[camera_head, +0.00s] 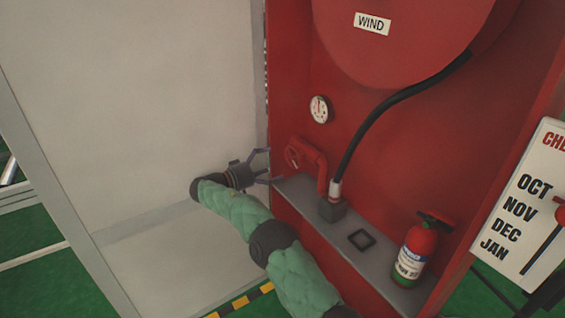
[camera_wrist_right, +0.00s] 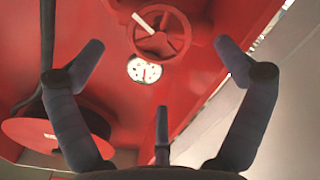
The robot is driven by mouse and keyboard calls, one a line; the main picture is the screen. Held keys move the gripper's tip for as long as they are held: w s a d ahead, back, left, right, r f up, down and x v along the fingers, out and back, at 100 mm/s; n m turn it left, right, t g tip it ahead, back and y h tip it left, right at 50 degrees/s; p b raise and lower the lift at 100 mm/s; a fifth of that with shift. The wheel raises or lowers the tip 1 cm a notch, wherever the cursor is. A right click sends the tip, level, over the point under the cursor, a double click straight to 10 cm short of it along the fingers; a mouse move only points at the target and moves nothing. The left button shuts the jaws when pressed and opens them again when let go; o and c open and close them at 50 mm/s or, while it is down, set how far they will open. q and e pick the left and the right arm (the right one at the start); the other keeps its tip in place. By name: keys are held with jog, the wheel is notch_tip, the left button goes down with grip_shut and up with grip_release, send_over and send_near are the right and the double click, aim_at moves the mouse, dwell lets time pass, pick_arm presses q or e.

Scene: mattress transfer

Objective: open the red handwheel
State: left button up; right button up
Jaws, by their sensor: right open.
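The red handwheel (camera_head: 294,156) sits on a red pipe inside the red cabinet, below a round gauge. In the right wrist view the handwheel (camera_wrist_right: 160,36) shows face-on at the top middle, with spokes and a pale bar across its upper left. My right gripper (camera_head: 266,166) is to the left of the handwheel in the head view, its fingers pointing toward it. It is open and empty, apart from the wheel. In the right wrist view its fingers (camera_wrist_right: 160,62) are spread wide. My left gripper does not show.
The white gauge (camera_head: 320,109) is above the handwheel. A black hose (camera_head: 388,105) runs down beside the pipe to a grey ledge (camera_head: 380,262). A small fire extinguisher (camera_head: 416,250) stands on the ledge. The open pale door (camera_head: 130,100) is at left.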

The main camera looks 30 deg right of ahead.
jog(key=shift+s+a, duration=0.15)
jog(key=shift+a, duration=1.15)
